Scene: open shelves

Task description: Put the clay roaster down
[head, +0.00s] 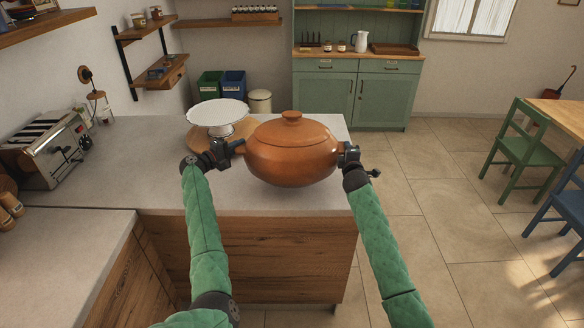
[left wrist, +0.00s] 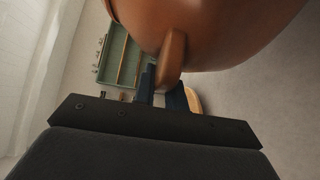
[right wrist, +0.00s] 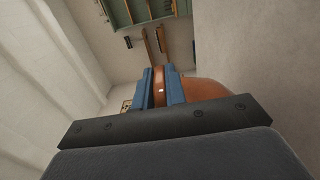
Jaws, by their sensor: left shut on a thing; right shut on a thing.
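The clay roaster (head: 291,153) is a round orange-brown pot with a knobbed lid, in the middle of the head view. It appears upright at the counter's right end; whether its base touches the counter (head: 110,165) I cannot tell. My left gripper (head: 236,148) is shut on its left handle, and that handle (left wrist: 172,58) shows in the left wrist view. My right gripper (head: 341,152) is shut on its right handle; the handle shows between the fingers in the right wrist view (right wrist: 160,88).
A white cake stand (head: 217,112) and a round wooden board (head: 198,140) are just behind and left of the roaster. A toaster (head: 52,148) stands at the far left. The counter's middle left is clear. Its right edge drops to the tiled floor.

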